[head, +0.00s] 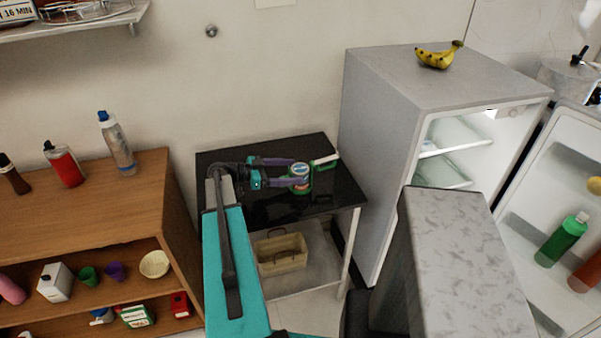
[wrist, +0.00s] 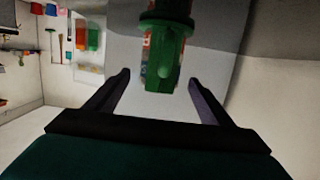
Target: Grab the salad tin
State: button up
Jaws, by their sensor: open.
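A small round tin (head: 301,171) with a pale top and red and green on its side stands on the black table (head: 262,208) in the head view. I take it for the salad tin; its label is too small to read. My gripper (head: 296,173) is open at the tin, with a purple finger on either side. In the wrist view my gripper (wrist: 158,82) is open, and a green part (wrist: 164,65) is in front, between the fingertips. A patterned red and white surface shows partly behind it. I cannot tell whether the fingers touch anything.
A green and white object (head: 325,161) lies just right of the tin. A grey fridge (head: 385,150) with bananas (head: 438,57) on top stands to the right, its door open. A wooden shelf (head: 95,215) with bottles stands left. A basket (head: 280,255) is under the table.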

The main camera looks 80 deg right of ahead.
aim_at(300, 172)
jog(key=shift+p+x, duration=1)
jog(key=shift+x, duration=1.1)
jog(key=shift+w+f, duration=0.1)
jog(key=shift+f, duration=0.05)
jog(key=c, duration=1.3)
